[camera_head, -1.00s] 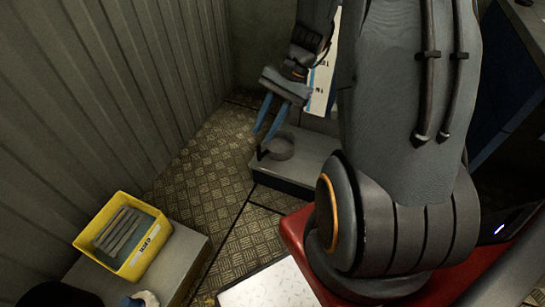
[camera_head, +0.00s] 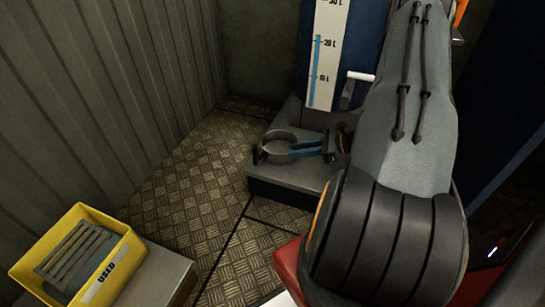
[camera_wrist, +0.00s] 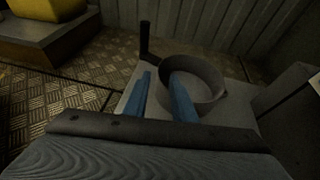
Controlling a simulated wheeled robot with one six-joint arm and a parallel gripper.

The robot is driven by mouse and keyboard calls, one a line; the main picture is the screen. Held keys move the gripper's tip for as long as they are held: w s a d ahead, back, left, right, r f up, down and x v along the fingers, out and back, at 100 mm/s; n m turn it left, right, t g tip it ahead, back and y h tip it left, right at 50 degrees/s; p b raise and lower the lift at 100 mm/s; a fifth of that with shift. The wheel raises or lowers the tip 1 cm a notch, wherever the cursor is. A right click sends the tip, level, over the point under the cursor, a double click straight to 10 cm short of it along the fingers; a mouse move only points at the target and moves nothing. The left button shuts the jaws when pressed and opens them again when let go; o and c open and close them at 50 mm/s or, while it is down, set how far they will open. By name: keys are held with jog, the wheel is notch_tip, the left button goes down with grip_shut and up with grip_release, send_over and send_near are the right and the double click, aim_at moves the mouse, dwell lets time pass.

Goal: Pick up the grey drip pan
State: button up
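The grey drip pan (camera_head: 268,151) is a round, shallow, open pan on a low grey block (camera_head: 262,182) by the back wall. It also shows in the wrist view (camera_wrist: 212,88), with a dark upright piece at its left side. My gripper (camera_head: 292,150) is low over the block at the pan's right side, its blue fingers pointing left at the pan. In the wrist view my gripper (camera_wrist: 160,74) has its fingers apart with a gap between them. The right finger overlaps the pan's near wall; the left finger is outside it. I cannot tell whether either touches.
A yellow bin (camera_head: 119,264) marked USED, holding grey slats, stands on a grey block (camera_head: 158,279) at the lower left. A white level gauge (camera_head: 324,70) with a blue column rises behind the pan. Ribbed wall panels close the left. The chequered metal floor (camera_head: 190,185) between is clear.

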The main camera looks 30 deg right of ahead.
jog(key=shift+d+b+x, duration=0.25)
jog(key=shift+b+x, duration=1.7)
jog(key=shift+x, duration=1.95)
jog(key=shift+w+f, duration=0.1)
jog(key=shift+f, duration=0.05)
grip_shut()
